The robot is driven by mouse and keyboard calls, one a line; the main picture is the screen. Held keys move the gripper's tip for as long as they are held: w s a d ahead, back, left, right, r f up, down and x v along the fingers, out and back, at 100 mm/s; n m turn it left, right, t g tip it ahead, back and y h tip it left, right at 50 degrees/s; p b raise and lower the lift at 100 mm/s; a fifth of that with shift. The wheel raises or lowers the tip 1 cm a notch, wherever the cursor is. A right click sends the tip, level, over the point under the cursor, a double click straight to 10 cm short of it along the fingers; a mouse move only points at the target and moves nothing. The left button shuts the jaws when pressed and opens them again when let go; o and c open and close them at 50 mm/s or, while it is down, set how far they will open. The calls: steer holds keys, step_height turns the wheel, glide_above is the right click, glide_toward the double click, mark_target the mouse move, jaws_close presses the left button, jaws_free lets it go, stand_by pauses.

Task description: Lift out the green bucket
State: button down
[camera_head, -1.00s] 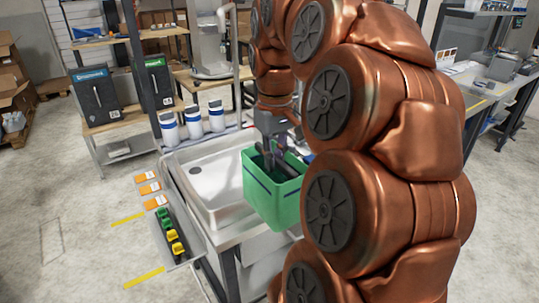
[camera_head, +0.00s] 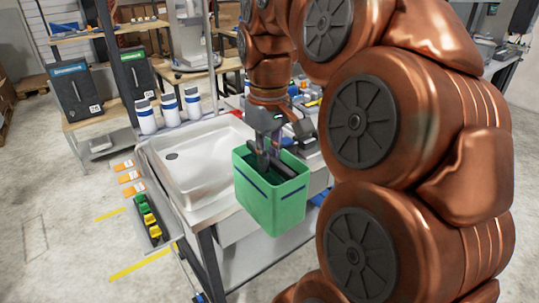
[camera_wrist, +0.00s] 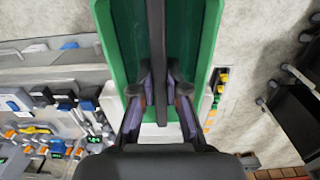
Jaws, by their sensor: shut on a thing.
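The green bucket (camera_head: 272,200) hangs upright from my gripper (camera_head: 270,150) in the head view, in front of the steel sink's right front edge. It has a dark stripe on its side and a dark handle bar across its open top. In the wrist view, the bucket (camera_wrist: 205,50) fills the upper middle. My gripper (camera_wrist: 160,95) there has its fingers closed in on the dark handle bar between the bucket's walls. The bucket's inside bottom is mostly hidden by the handle and fingers.
The steel sink (camera_head: 200,168) is empty, with several white bottles (camera_head: 169,109) along its back edge. A side rail holds green and yellow clips (camera_head: 150,219). Tools and parts (camera_wrist: 50,125) lie on a bench beside the bucket. Open floor (camera_head: 80,250) lies at the front left.

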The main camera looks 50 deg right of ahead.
steer(key=shift+r, duration=0.15)
steer(key=shift+r+p, duration=1.05)
steer(key=shift+r, duration=1.35)
